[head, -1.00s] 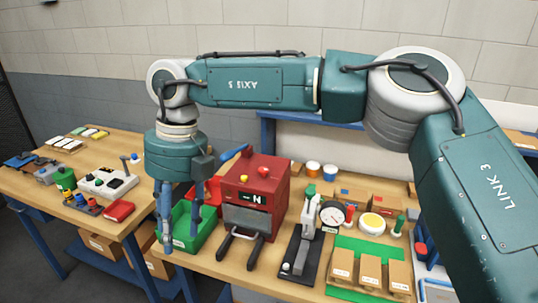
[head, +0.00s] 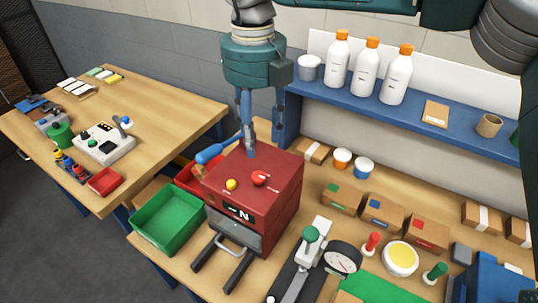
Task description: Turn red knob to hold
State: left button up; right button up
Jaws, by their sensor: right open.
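The red knob (head: 259,178) sits on top of a red box-shaped machine (head: 282,200). Small marks around it are too small to read, so I cannot tell its setting. A yellow button (head: 231,184) is to its left on the same top. My right gripper (head: 263,148) points down over the back of the machine's top. Its two blue fingers are apart with nothing between them. It appears behind the knob and clear of it. My left gripper is not in view.
A blue-handled lever (head: 212,153) sticks out at the machine's left, near a green bin (head: 166,218) and a red bin (head: 190,180). A blue shelf (head: 330,97) with white bottles stands behind. A press with a dial (head: 342,257) stands at front right.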

aim_at(259, 175)
jog(key=f+p, duration=0.1)
jog(key=f, duration=0.2)
jog(key=shift+s+f+p, duration=0.35)
notch_tip(259, 175, down, 3)
jog(key=shift+w+f+p, duration=0.1)
jog(key=shift+p, duration=0.5)
notch_tip(259, 175, down, 3)
jog(key=shift+w+f+p, duration=0.1)
jog(key=shift+w+p, duration=0.05)
jog(key=shift+p, duration=0.35)
jog(key=shift+f, duration=0.15)
jog(key=c, duration=0.7)
grip_shut()
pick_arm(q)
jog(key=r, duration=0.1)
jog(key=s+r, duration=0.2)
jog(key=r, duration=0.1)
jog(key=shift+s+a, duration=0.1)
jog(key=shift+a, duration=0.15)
